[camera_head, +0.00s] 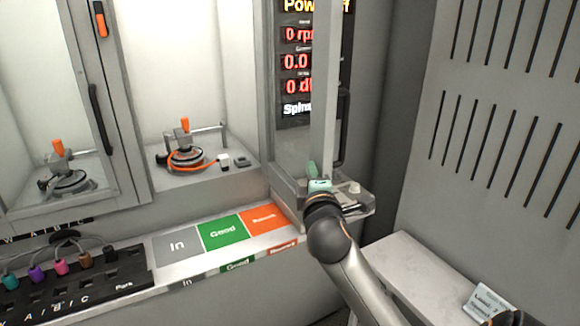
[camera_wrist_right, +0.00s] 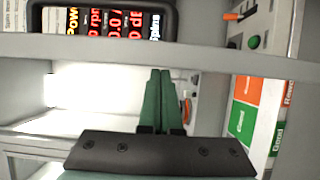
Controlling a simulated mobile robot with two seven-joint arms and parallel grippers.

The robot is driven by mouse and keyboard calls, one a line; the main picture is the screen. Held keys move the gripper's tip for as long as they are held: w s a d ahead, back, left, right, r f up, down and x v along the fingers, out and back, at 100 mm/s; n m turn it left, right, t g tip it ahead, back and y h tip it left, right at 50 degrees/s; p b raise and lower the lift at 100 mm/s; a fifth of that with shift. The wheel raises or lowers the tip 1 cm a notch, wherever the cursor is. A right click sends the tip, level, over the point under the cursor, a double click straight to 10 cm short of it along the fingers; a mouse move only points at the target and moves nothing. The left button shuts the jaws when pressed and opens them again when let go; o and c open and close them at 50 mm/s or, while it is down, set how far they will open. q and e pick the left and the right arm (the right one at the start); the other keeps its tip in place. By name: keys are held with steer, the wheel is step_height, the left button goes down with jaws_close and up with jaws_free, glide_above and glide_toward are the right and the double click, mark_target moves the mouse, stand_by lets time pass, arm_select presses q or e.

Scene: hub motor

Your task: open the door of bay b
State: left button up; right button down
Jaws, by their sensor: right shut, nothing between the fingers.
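The middle bay (camera_head: 190,60) holds a hub motor with an orange peg (camera_head: 185,145), and its front looks uncovered. A tall grey upright (camera_head: 324,80) with a black handle (camera_head: 343,125) on its right side stands before the display; it looks like the edge of a door swung outward. The bay at left has a framed door (camera_head: 118,110) with a black handle (camera_head: 99,118) and looks shut. I cannot read which bay is b. My right gripper (camera_head: 315,172) is by the upright's lower end; its green fingers (camera_wrist_right: 158,98) are together and empty. Contact is unclear.
A black display (camera_head: 297,60) with red and yellow text is behind the upright. Grey, green and orange sort pads (camera_head: 222,232) lie on the counter. A black rack (camera_head: 75,280) with coloured plugs is at lower left. A slotted grey wall (camera_head: 500,130) bounds the right.

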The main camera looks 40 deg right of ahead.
mark_target(328, 172)
arm_select(q)
steer(key=shift+s+a+r+p, duration=0.15)
steer(key=shift+a+r+p, duration=0.05)
steer(key=shift+a+p, duration=0.15)
arm_select(e)
steer(key=shift+s+d, duration=0.35)
steer(key=shift+d, duration=0.55)
steer(key=shift+s+d, duration=0.35)
steer(key=shift+d, duration=0.55)
arm_select(q)
steer(key=shift+r, duration=0.15)
